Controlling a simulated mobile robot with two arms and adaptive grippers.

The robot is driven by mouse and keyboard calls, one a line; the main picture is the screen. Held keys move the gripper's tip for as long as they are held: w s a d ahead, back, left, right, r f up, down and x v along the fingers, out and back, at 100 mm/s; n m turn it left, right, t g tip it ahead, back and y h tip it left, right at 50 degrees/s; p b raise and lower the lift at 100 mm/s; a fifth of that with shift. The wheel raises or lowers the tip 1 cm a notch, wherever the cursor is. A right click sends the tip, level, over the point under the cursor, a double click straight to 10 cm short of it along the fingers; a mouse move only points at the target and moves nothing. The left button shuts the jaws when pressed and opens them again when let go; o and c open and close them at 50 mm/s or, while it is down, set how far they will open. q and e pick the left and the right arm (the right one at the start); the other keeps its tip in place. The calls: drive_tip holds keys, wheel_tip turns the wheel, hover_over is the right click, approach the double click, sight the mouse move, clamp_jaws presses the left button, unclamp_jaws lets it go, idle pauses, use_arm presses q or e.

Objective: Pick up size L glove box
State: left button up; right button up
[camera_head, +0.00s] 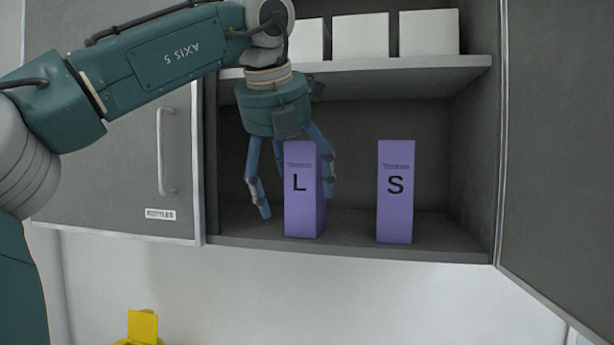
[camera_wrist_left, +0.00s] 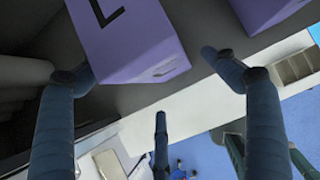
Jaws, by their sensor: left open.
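The purple glove box marked L (camera_head: 303,205) stands upright on the lower cupboard shelf in the head view. My left gripper (camera_head: 293,200) hangs down from above, its fingers spread, one to the left of the L box and one at its right side. It is open; whether any finger touches the box I cannot tell. In the left wrist view the L box (camera_wrist_left: 128,45) shows at the top, between the spread fingers (camera_wrist_left: 150,85). The purple box marked S (camera_head: 395,195) stands apart to the right on the same shelf. My right gripper is not in view.
The upper shelf (camera_head: 400,64) with white boxes (camera_head: 360,36) is just above my left gripper. A cupboard door with a handle (camera_head: 167,150) is at the left, and an open door (camera_head: 560,150) at the right. A yellow object (camera_head: 142,327) is below.

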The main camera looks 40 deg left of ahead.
use_arm(q)
drive_tip(key=shift+w+a+f, duration=0.1)
drive_tip(key=shift+w+a, duration=0.15)
drive_tip(key=shift+w, duration=0.25)
drive_tip(key=shift+w+a+f, duration=0.1)
drive_tip(key=shift+w+a, duration=0.15)
drive_tip(key=shift+w, duration=0.2)
drive_tip(key=shift+w+a+r+p, duration=0.1)
drive_tip(key=shift+w+a+p, duration=0.15)
drive_tip(key=shift+p, duration=0.15)
drive_tip(key=shift+w+a+r+p, duration=0.15)
drive_tip(key=shift+w+a+p, duration=0.05)
drive_tip(key=shift+w+p, duration=0.25)
drive_tip(key=shift+w+a+r+p, duration=0.1)
drive_tip(key=shift+w+a+p, duration=0.1)
drive_tip(key=shift+w+p, duration=0.2)
drive_tip(key=x, duration=0.3)
drive_tip(key=shift+f+p, duration=0.25)
drive_tip(key=shift+p, duration=0.1)
drive_tip(key=shift+w+a+f, duration=0.1)
drive_tip(key=shift+c, duration=0.8)
drive_tip(key=shift+s, duration=0.2)
drive_tip(key=c, duration=1.2)
drive_tip(key=shift+c, duration=0.5)
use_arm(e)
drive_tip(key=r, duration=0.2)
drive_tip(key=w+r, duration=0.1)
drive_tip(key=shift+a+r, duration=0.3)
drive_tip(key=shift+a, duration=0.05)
